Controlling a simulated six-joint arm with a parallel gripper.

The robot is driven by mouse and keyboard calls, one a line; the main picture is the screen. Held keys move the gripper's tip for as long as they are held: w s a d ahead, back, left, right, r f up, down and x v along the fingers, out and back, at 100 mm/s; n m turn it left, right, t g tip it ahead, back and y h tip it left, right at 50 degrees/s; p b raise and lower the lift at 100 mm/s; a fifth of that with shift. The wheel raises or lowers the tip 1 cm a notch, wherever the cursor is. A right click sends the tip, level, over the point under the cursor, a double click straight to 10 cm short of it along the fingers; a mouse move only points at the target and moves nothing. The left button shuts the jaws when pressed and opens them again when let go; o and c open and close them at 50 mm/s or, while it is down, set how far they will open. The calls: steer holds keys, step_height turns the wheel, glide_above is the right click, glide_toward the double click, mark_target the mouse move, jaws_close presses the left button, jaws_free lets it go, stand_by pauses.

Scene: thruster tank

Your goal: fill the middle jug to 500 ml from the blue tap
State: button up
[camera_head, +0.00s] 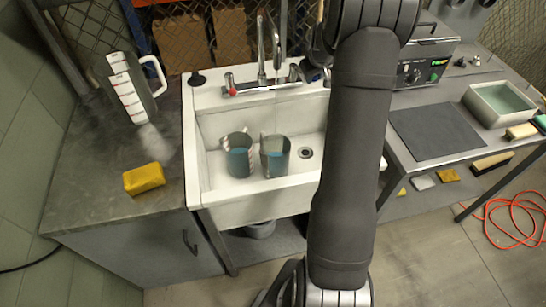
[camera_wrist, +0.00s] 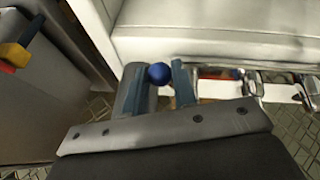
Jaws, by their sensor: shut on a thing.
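Two clear jugs with bluish contents stand side by side in the sink (camera_head: 220,186): the left one (camera_head: 239,161), which is the middle of the three jugs in view, and the right one (camera_head: 275,160). Their levels against the marks are too small to read. A larger jug (camera_head: 128,88) with a white scale stands on the left counter. In the wrist view, my gripper (camera_wrist: 156,80) is shut on the round blue tap knob (camera_wrist: 159,72). My arm hides most of this end of the tap in the head view. The tap spout (camera_head: 276,62) is above the right jug.
A red tap knob (camera_head: 232,92) is at the left of the tap. A yellow sponge (camera_head: 144,178) lies on the left counter (camera_head: 85,170). A dark mat (camera_head: 437,131) and a tray (camera_head: 497,118) are on the right bench. The sink's right side is partly hidden by my arm.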

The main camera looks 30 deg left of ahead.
steer(key=shift+d, duration=0.1)
stand_by(0.4)
steer(key=shift+s+a, duration=0.7)
steer(key=shift+s, duration=0.3)
steer(key=shift+s+a, duration=0.65)
steer(key=shift+s, duration=0.35)
steer(key=shift+w+r, duration=0.1)
steer(key=shift+w+d, duration=0.8)
steer(key=shift+w, duration=0.2)
steer(key=shift+s+a, duration=1.05)
steer(key=shift+s, duration=0.25)
steer(key=shift+s+a, duration=0.1)
